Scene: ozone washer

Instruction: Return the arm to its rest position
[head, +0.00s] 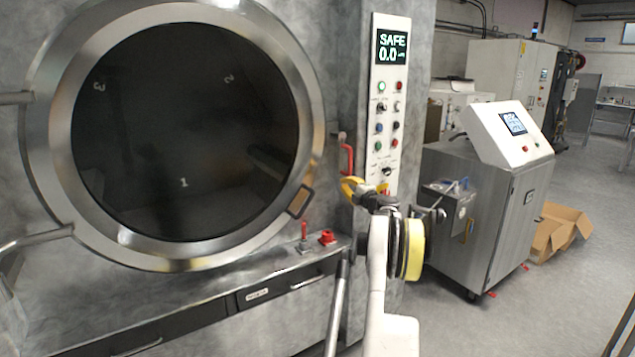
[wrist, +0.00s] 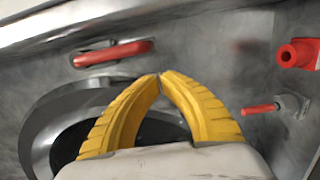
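My gripper (head: 352,187) has yellow fingers and is raised in front of the washer, just below and left of the control panel. In the wrist view the two curved fingers (wrist: 160,76) meet at their tips, and nothing shows between them. My white arm comes up from the bottom of the head view, with a yellow band near the wrist. The washer's round door (head: 185,130) is closed, with a dark window and a metal ring. A red handle (head: 347,160) is close behind the fingers; in the wrist view it (wrist: 113,53) lies beyond them, apart.
The control panel (head: 390,105) reads "SAFE 0.0". A red knob (head: 327,237) and a red-tipped lever (head: 304,232) stand on the ledge below the door. A steel cabinet (head: 483,215) stands to the right, with an open cardboard box (head: 558,232) beside it.

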